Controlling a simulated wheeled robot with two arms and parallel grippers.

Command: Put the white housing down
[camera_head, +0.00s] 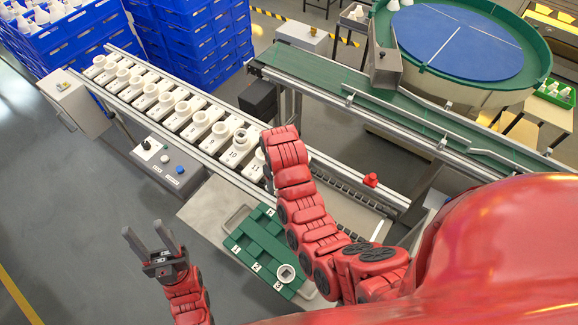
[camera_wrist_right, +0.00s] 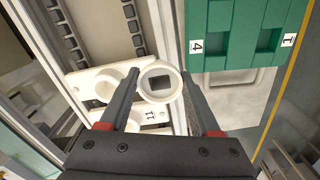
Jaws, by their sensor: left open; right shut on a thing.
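In the right wrist view a white round housing (camera_wrist_right: 160,94) with a dark square opening sits between the fingertips of my right gripper (camera_wrist_right: 160,80). The gripper is shut on it, close over or beside a white socket block marked 11 (camera_wrist_right: 130,115); I cannot tell whether they touch. In the head view my red right arm hides this gripper. A similar white part with a dark square centre (camera_head: 241,136) sits at the block marked 10. My left gripper (camera_head: 146,240) is open and empty over the floor.
A metal rail (camera_head: 210,160) holds a row of white numbered blocks (camera_head: 165,104). A control box with buttons (camera_head: 168,166) stands in front. Behind are a green conveyor (camera_head: 330,76), a round feeder (camera_head: 455,40) and blue crates (camera_head: 205,50). Floor at left is clear.

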